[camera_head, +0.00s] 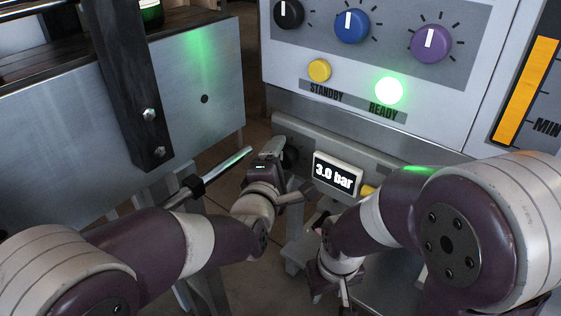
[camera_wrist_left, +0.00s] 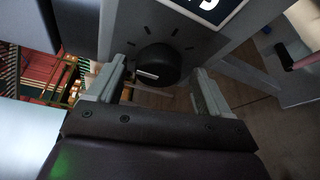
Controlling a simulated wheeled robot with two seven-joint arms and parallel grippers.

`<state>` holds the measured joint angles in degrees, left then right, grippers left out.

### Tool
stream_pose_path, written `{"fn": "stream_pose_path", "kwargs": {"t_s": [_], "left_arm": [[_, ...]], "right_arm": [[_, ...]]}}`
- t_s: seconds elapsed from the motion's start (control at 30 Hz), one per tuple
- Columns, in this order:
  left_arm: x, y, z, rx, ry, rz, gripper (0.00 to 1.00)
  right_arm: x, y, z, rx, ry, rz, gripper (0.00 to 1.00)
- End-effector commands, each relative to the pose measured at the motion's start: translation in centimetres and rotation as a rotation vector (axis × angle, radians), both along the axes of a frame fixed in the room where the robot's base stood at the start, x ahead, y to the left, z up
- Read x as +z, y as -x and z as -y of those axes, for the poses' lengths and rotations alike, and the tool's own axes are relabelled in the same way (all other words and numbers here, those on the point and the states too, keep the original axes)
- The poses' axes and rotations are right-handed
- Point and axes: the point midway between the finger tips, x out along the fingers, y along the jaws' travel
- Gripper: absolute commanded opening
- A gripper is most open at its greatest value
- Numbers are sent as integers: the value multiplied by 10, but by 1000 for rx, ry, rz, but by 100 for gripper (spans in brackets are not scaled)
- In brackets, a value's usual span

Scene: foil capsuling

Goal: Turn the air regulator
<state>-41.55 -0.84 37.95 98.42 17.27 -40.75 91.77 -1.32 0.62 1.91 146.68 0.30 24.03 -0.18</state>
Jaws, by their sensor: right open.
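The air regulator is a black round knob with a white pointer line and tick marks around it; in the left wrist view the knob (camera_wrist_left: 158,66) lies just beyond and between my fingertips. In the head view the knob (camera_head: 291,157) is mostly hidden behind my left gripper (camera_head: 274,150). In the left wrist view my left gripper (camera_wrist_left: 160,88) is open, with a gap between each finger and the knob. The pressure display (camera_head: 336,175) beside the knob reads 3.0 bar. My right gripper (camera_head: 337,290) is open and points down at the bottom centre, away from the knob.
The control panel above has black (camera_head: 288,13), blue (camera_head: 351,26) and purple (camera_head: 431,43) knobs, a yellow standby lamp (camera_head: 319,70) and a lit green ready lamp (camera_head: 389,91). A metal machine panel (camera_head: 205,100) stands at left. A yellow fitting (camera_head: 368,190) sits right of the display.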

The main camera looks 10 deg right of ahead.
Motion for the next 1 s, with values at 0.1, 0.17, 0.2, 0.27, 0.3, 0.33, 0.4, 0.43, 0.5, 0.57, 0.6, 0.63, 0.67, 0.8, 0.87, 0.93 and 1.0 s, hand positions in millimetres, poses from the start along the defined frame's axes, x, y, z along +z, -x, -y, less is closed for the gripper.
{"fn": "stream_pose_path", "kwargs": {"t_s": [0.1,0.17,0.2,0.27,0.3,0.33,0.4,0.43,0.5,0.57,0.6,0.63,0.67,0.8,0.87,0.93,1.0], "left_arm": [[1,0,0,0,1,2,79],[1,0,0,1,2,2,79],[1,0,0,1,2,2,79],[2,1,-1,1,3,3,79],[3,2,-2,1,3,3,79],[4,5,-3,0,3,3,79],[7,13,-8,0,2,2,79],[8,19,-11,0,2,2,79],[12,33,-19,-1,3,3,79],[13,47,-27,-1,2,3,79],[14,57,-33,-1,2,2,79],[15,64,-37,0,2,1,79],[16,71,-41,-1,3,2,79],[16,96,-55,-1,-1,0,79],[16,102,-59,-1,-1,1,79],[15,107,-62,0,0,2,79],[14,109,-64,0,0,1,79]], "right_arm": [[0,0,0,0,0,0,43],[0,0,0,0,0,0,43],[0,0,0,0,0,0,43],[1,0,0,0,0,0,43],[2,0,0,0,0,0,43],[4,0,0,0,0,0,43],[9,0,0,0,0,0,43],[12,0,0,0,0,0,43],[19,0,0,0,0,0,43],[25,0,0,0,0,0,43],[29,0,0,0,0,0,43],[32,0,0,0,0,0,43],[35,0,0,0,0,0,43],[45,0,0,0,0,0,43],[48,0,0,0,0,0,43],[49,0,0,0,0,0,43],[49,0,0,0,0,0,43]]}}
